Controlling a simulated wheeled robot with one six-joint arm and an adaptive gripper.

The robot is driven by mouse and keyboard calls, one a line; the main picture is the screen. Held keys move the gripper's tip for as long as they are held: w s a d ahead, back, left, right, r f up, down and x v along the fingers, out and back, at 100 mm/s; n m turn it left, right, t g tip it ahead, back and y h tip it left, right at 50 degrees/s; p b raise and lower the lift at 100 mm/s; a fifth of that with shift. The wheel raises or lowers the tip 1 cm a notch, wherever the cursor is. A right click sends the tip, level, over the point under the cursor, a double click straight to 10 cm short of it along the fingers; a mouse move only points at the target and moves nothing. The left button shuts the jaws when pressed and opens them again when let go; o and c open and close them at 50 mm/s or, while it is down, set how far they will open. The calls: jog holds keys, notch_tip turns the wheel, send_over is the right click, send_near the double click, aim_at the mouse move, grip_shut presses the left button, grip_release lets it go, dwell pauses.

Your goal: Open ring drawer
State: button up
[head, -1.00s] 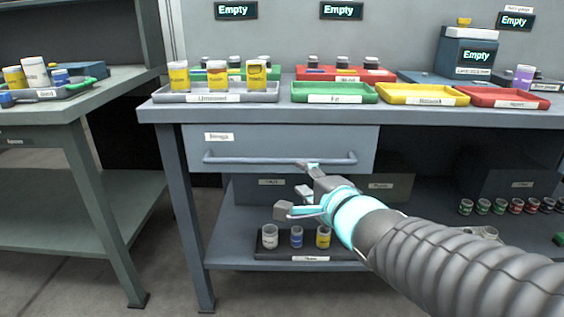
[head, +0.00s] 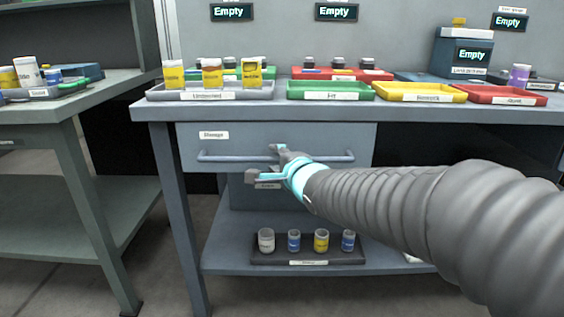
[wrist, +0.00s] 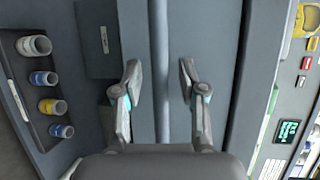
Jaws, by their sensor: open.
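The drawer (head: 330,138) is a grey front under the bench top, with a small label at its upper left. It looks closed, flush with the bench frame. Its long horizontal bar handle (head: 225,156) crosses the lower part of the front. My gripper (head: 264,162) is at the middle of the handle, one finger above the bar and one below. In the wrist view my gripper (wrist: 160,72) is open. The handle (wrist: 160,40) runs between its two fingers with a gap on each side. Contact with the drawer front cannot be told.
On the bench top are a grey tray (head: 210,95) with yellow-labelled jars, and green, yellow and red trays. The lower shelf (head: 225,255) holds a dark tray (head: 257,257) with several jars. A side bench (head: 75,115) stands at the left.

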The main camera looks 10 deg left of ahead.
grip_shut()
dwell(0.3)
